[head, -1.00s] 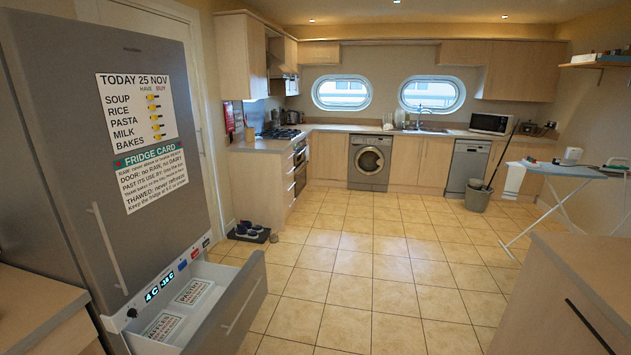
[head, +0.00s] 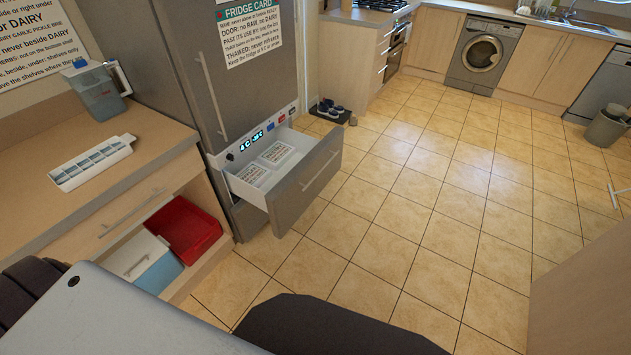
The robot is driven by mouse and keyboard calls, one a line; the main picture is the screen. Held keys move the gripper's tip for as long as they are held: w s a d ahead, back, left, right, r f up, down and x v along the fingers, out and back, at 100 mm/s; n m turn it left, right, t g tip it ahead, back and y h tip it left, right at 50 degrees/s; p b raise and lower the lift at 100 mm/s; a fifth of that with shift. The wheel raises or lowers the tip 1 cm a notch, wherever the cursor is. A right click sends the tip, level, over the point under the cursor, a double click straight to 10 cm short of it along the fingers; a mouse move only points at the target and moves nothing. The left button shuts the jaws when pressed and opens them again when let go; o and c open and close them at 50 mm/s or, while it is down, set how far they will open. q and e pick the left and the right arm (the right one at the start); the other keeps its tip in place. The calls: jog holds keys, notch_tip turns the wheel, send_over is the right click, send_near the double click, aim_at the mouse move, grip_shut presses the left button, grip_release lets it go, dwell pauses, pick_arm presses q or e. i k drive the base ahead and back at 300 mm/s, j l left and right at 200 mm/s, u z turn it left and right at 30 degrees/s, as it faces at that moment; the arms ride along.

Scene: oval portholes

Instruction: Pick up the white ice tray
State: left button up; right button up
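The white ice tray (head: 92,162) lies flat on the wooden counter at the left of the head view, with a row of compartments along it. Nothing touches it from above. Neither of my grippers shows in the head view, so I cannot see whether they are open or shut.
A grey-blue jug (head: 96,90) stands behind the tray on the counter (head: 40,215). Below, an open drawer holds a red bin (head: 187,228) and a blue-and-white box (head: 146,262). The fridge's freezer drawer (head: 305,190) is pulled out with labelled packs inside.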

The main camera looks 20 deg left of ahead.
aim_at(74, 172)
jog(key=k+j+u, duration=0.15)
jog(key=u, duration=1.95)
jog(key=l, duration=0.1)
jog(key=z, duration=0.05)
